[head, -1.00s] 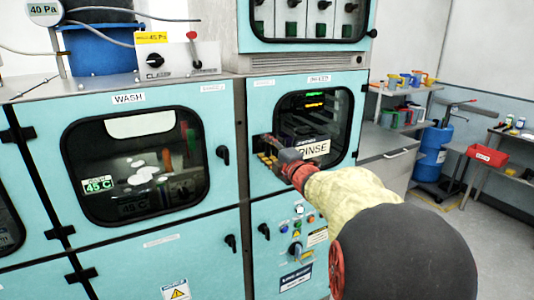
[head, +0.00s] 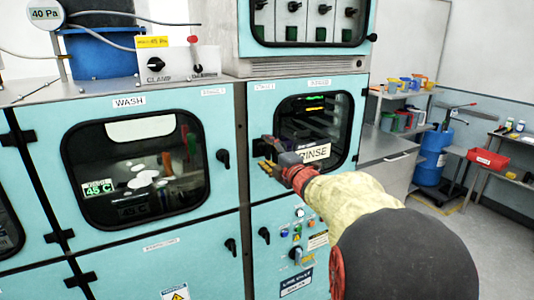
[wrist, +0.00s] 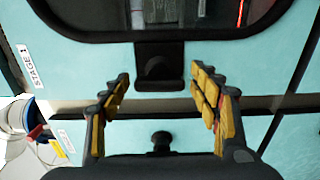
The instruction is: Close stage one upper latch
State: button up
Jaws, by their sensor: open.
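The stage one upper latch (wrist: 160,68) shows in the wrist view as a dark block with a rounded knob, beside the window edge on the teal door marked STAGE 1 (wrist: 30,65). My gripper (wrist: 160,85) is open, its yellow-padded fingers spread to either side just short of the latch, with nothing between them. In the head view my gripper (head: 268,165) is at the left side of the RINSE door (head: 345,83) and hides this latch. I cannot tell the latch's turn or whether a finger touches it.
The WASH door (head: 170,103) to the left has its own black upper latch (head: 222,156). Below are a lower latch (head: 231,245) and a control panel with a black knob (head: 264,234). A blue drum (head: 430,155) and shelves stand at the right. Floor there is partly clear.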

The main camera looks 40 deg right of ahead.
jog(key=v, duration=1.2)
dwell(0.3)
jog(key=s+d+f+m+g+h, duration=0.5)
jog(key=d+f+m, duration=0.2)
jog(key=d+m, duration=0.1)
jog(key=s+a+f+m+g, duration=0.3)
jog(key=s+f+m+g, duration=0.3)
jog(key=s+f+m, duration=0.15)
jog(key=s+a+y, duration=0.2)
jog(key=a+y, duration=0.1)
jog(key=a, duration=1)
jog(key=s+a+f+y, duration=0.1)
jog(key=s+a+y, duration=0.1)
jog(key=a, duration=1.1)
jog(key=s+a+f+g+y, duration=0.1)
jog(key=s+a+y, duration=0.2)
jog(key=a, duration=1)
jog(key=shift+f+y, duration=0.2)
jog(key=shift+y, duration=0.3)
